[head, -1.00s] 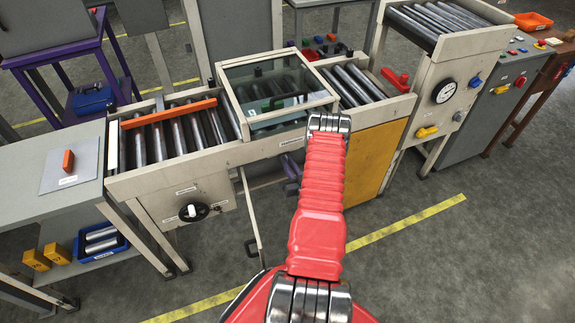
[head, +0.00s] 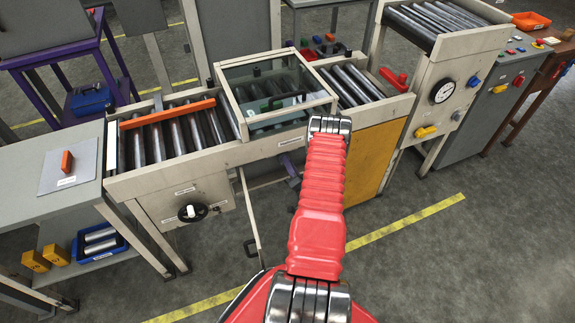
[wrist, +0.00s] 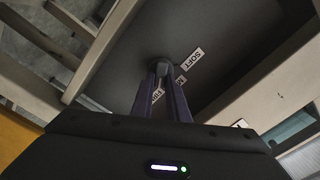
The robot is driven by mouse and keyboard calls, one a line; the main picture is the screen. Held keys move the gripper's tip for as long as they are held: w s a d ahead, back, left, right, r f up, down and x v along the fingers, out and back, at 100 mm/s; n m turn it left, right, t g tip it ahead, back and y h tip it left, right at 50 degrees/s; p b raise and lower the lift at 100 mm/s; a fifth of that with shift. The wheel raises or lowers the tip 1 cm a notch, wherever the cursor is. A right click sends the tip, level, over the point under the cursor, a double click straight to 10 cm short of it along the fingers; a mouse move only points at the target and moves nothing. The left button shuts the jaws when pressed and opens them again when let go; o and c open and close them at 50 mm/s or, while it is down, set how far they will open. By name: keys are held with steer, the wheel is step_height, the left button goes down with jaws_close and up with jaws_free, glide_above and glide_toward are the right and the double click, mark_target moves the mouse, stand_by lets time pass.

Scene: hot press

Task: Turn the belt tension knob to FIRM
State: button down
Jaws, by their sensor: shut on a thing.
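In the wrist view my gripper (wrist: 161,80) has its two purple fingers shut on a small dark knob (wrist: 160,64) on a dark grey panel. Around the knob are white labels: SOFT (wrist: 191,59) to its right, one starting with M (wrist: 180,80) below that, and one partly hidden between the fingers (wrist: 157,95), which seems to read FIRM. The knob's pointer cannot be made out. In the head view a bit of my purple gripper (head: 290,166) shows left of my red arm, under the conveyor, and the knob is hidden.
A black dial with a white handle (head: 192,212) is on the conveyor's front panel, left of my arm. A glass cover (head: 275,90) sits over the rollers above my gripper. A yellow panel (head: 368,160) stands right of my arm. Pale frame bars (wrist: 105,50) flank the panel.

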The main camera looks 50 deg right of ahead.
steer(key=shift+w+a+m, duration=0.1)
steer(key=shift+m, duration=0.3)
steer(key=c, duration=1.7)
jaws_free()
steer(key=shift+c, duration=0.2)
steer(key=v, duration=1.3)
steer(key=shift+s+a+f, duration=0.1)
steer(key=shift+s+f, duration=0.05)
steer(key=shift+s, duration=0.25)
